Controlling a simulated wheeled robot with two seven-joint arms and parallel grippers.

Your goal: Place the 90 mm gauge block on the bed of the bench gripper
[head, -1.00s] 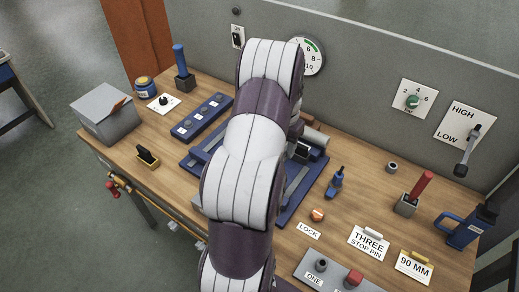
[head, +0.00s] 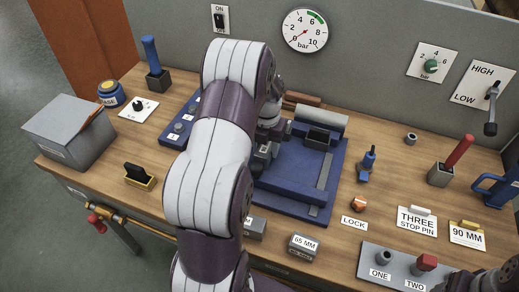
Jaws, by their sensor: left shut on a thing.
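The bench gripper (head: 282,206) is a blue fixture on the wooden bench, with a dark slotted block and a grey cylinder at its back. My left gripper (head: 264,151) is over the left part of its bed, mostly hidden behind my own arm. It is shut on a grey block, of which only a little shows; its label cannot be read. I cannot tell whether the block touches the bed. A grey gauge block marked 65 MM (head: 303,248) lies at the front edge. Another block (head: 254,229) beside it is partly hidden, only an M readable.
A blue tool (head: 367,166) stands right of the fixture. A grey box (head: 70,133) is at left.

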